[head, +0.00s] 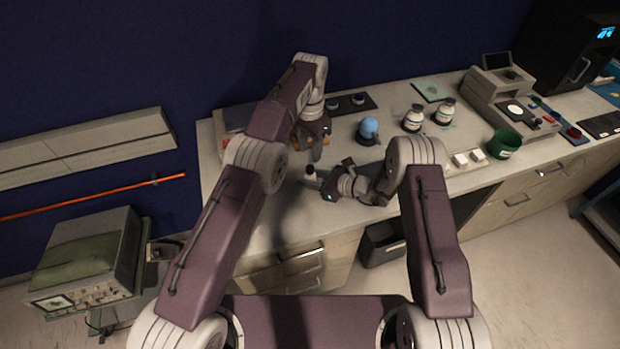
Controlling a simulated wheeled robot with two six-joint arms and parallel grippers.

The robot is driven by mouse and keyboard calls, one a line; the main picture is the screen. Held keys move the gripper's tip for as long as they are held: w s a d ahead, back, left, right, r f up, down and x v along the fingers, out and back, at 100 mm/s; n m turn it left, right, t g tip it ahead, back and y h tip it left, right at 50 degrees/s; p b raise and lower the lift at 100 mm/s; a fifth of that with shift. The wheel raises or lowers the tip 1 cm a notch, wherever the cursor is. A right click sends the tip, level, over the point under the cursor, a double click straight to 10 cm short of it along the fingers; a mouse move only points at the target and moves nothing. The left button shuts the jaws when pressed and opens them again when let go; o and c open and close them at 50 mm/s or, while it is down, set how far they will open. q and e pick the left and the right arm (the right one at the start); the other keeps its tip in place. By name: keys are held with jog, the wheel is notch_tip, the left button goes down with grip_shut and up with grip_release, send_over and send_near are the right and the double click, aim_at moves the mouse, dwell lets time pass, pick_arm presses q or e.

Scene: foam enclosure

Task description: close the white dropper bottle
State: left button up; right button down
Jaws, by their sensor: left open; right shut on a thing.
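A small white item (310,169), apparently the white dropper bottle, shows at the left end of my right gripper (316,181), near the front left of the counter. My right gripper lies almost level and is shut on it; the jaws hide much of its body. My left gripper (310,147) is open, points down and is above and just behind the bottle, apart from it. Nothing shows clearly between its fingers. I cannot make out a separate cap or dropper at this size.
Orange items (295,139) stand partly hidden behind my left gripper. The counter (270,208) is bare at the front left.

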jog(key=c, duration=0.9)
grip_release()
pick_arm(q)
jog(key=shift+f+b, duration=0.8)
jog(key=shift+b, duration=0.05)
pick_arm(e)
jog(key=v, duration=0.7)
jog(key=shift+s+d+r, duration=0.1)
jog(key=shift+s+d, duration=0.05)
jog(key=shift+d, duration=0.2)
pick_arm(q)
jog(key=shift+f, duration=0.1)
pick_arm(e)
jog(key=shift+s+d+r, duration=0.3)
jog(key=shift+s+d, duration=0.05)
jog(key=shift+d, duration=0.15)
